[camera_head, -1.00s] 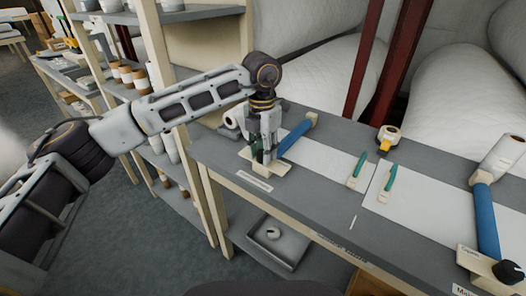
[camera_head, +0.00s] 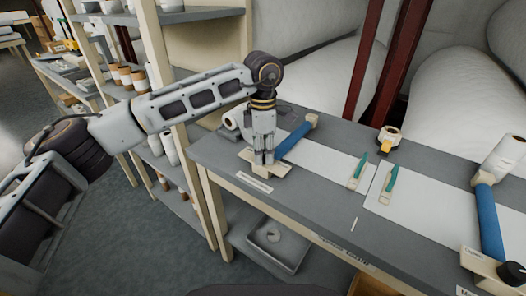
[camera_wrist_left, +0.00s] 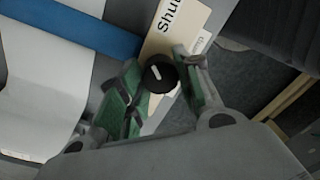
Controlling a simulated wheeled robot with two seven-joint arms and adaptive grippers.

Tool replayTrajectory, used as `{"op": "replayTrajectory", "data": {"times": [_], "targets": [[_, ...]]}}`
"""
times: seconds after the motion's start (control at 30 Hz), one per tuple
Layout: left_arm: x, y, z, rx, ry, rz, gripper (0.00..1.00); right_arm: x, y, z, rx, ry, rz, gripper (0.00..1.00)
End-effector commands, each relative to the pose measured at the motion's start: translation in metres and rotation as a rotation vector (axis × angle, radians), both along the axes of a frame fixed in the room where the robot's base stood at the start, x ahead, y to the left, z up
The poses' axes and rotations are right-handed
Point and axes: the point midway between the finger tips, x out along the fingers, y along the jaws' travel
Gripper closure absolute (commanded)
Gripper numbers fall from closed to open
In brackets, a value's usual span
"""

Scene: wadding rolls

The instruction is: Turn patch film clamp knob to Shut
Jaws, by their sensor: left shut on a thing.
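The patch film clamp has a cream plate (camera_head: 279,170) and a blue bar (camera_head: 296,142), left of the bench middle in the head view. Its black knob (camera_wrist_left: 160,77) shows in the left wrist view, with a short white mark on its top. The word "Shut" is printed on the cream plate (camera_wrist_left: 176,28) just beyond the knob. My left gripper (camera_head: 263,160) points down at the plate. Its green-padded fingers (camera_wrist_left: 158,72) are shut on the knob, one on each side. In the head view the gripper hides the knob. My right gripper is not in view.
A second clamp with a blue bar (camera_head: 487,220) and a black knob (camera_head: 511,272) is at the right. A shelf (camera_head: 150,95) stands left of the bench.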

Motion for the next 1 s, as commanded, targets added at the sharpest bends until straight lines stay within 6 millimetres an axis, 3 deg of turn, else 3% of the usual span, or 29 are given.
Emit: {"op": "replayTrajectory", "data": {"times": [0.53, 1.0], "targets": [[0.0006, -0.0001, 0.0013, -0.001, -0.003, -0.394, 0.9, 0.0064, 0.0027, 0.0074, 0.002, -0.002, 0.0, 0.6], [0.0005, -0.0002, 0.0013, 0.0, -0.003, -0.509, 0.9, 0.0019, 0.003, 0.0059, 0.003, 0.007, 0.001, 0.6]]}}
